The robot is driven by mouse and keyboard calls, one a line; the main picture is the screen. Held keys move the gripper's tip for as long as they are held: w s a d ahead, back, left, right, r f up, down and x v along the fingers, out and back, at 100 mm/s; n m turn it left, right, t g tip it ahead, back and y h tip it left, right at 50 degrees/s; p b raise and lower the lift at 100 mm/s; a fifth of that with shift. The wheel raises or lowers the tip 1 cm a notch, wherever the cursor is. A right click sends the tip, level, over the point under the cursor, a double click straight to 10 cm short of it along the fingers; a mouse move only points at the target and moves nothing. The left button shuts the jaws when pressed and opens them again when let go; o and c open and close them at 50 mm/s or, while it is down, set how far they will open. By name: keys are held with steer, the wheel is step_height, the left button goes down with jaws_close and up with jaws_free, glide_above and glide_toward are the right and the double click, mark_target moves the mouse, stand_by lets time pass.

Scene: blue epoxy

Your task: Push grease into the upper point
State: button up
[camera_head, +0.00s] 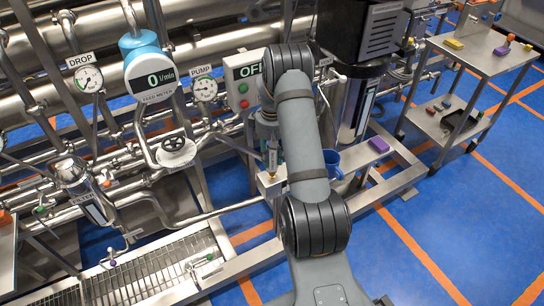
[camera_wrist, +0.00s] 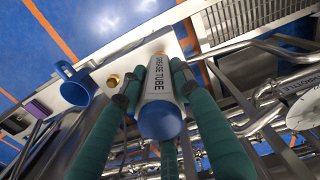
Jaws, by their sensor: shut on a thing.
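My gripper (camera_wrist: 157,80) has its green fingers shut around the grease tube (camera_wrist: 158,118), a white tube with a blue end. The tube's far end points at a pale metal block (camera_wrist: 140,62). One brass grease point (camera_wrist: 113,80) shows on the block, left of the tube. Another brass bit (camera_wrist: 159,54) shows at the tube's far end; I cannot tell whether they touch. In the head view the grease tube (camera_head: 272,157) stands about upright over the block (camera_head: 266,188), with my arm partly in front.
Pipes and a handwheel (camera_head: 176,151) crowd the left. A steel cart (camera_head: 470,48) with small items stands at the right.

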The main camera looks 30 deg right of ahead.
steer(key=shift+s+f+b, duration=0.1)
steer(key=shift+f+b, duration=0.65)
steer(key=shift+f, duration=0.1)
stand_by(1.7)
steer(key=shift+r, duration=0.1)
steer(key=shift+r+p, duration=2.6)
steer(key=shift+r, duration=0.9)
